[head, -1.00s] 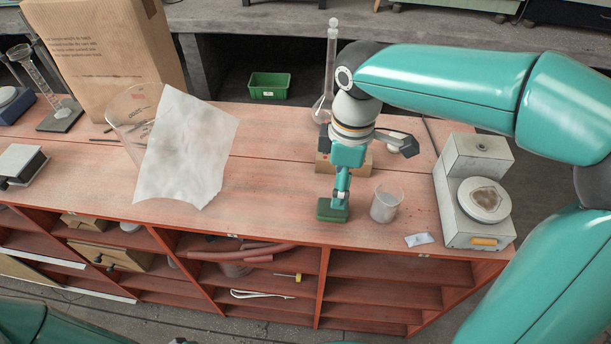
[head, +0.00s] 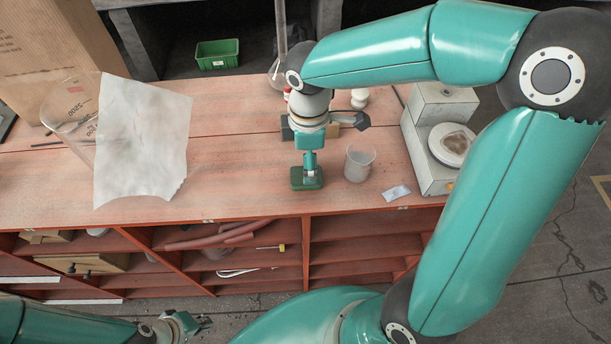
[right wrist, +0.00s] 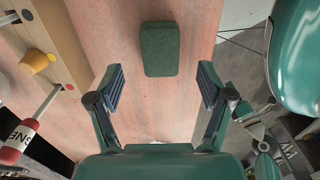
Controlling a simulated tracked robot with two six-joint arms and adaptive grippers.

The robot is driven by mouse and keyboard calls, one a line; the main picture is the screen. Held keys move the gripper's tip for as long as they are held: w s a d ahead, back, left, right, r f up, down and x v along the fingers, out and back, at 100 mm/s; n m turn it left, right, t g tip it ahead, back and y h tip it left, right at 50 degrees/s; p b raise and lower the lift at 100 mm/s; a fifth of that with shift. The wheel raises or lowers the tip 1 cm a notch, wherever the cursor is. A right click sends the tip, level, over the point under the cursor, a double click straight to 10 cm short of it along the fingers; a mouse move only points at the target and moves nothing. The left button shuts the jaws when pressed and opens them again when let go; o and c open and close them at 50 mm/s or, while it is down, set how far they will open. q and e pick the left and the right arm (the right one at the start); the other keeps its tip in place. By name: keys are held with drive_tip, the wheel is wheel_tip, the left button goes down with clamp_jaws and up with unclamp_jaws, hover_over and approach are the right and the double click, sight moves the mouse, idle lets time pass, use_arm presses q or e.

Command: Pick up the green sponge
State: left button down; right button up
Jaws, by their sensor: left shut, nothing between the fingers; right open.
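The green sponge (head: 307,183) lies on the red wooden bench top near its front edge; it also shows in the right wrist view (right wrist: 160,50). My right gripper (right wrist: 162,82) points down above it, with its fingers open. The sponge sits just past the fingertips, roughly centred between them and not gripped. In the head view, my right gripper (head: 310,165) partly covers the sponge, so the gap between them is hard to judge. My left gripper (head: 196,323) is at the bottom left, low in front of the bench, shut and empty.
A glass beaker (head: 359,164) and a small white packet (head: 396,193) stand right of the sponge. A white balance-like device (head: 440,150) is further right. A wooden block (right wrist: 55,45) lies behind the sponge.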

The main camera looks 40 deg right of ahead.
drive_tip(key=shift+a+f, duration=0.15)
drive_tip(key=shift+f, duration=2.55)
drive_tip(key=shift+c, duration=0.3)
drive_tip(key=c, duration=0.7)
